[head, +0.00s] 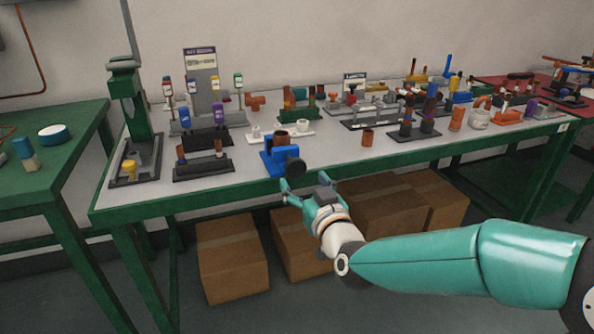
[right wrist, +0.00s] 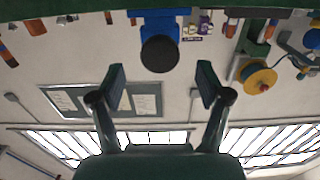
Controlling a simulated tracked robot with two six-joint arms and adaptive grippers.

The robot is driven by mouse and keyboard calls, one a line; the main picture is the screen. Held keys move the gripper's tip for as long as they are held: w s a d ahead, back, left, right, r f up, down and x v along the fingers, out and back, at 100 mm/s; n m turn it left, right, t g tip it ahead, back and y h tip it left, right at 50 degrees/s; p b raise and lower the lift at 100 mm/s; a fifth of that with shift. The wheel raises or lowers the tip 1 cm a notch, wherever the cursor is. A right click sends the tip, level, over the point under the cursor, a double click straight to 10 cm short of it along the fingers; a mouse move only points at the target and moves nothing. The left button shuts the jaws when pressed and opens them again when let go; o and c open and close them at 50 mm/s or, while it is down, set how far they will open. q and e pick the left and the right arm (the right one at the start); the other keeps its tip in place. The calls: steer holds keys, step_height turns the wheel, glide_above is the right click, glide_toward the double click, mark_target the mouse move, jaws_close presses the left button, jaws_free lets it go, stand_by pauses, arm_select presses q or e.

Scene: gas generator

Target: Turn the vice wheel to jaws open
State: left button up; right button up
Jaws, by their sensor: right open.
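A blue vice (head: 280,157) stands at the front edge of the long table. Its round dark wheel (head: 295,168) faces out over the edge. My right gripper (head: 308,187) is open and empty, just in front of and below the wheel. In the right wrist view the wheel (right wrist: 160,54) lies beyond the gap between the open fingers (right wrist: 160,88), apart from both, with the blue vice (right wrist: 161,24) behind it. A brown cylindrical part (head: 281,138) shows at the top of the vice; whether the jaws grip it is unclear. My left gripper is not in view.
The long table (head: 235,180) has a green front edge and holds several racks with coloured parts. A green press (head: 136,115) stands at its left end. Cardboard boxes (head: 232,262) sit below.

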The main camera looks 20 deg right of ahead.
mark_target(297, 172)
steer(key=w, duration=0.6)
steer(key=shift+a, duration=0.1)
steer(key=c, duration=1.2)
steer(key=shift+o, duration=0.2)
steer(key=shift+n, duration=0.4)
steer(key=n, duration=0.8)
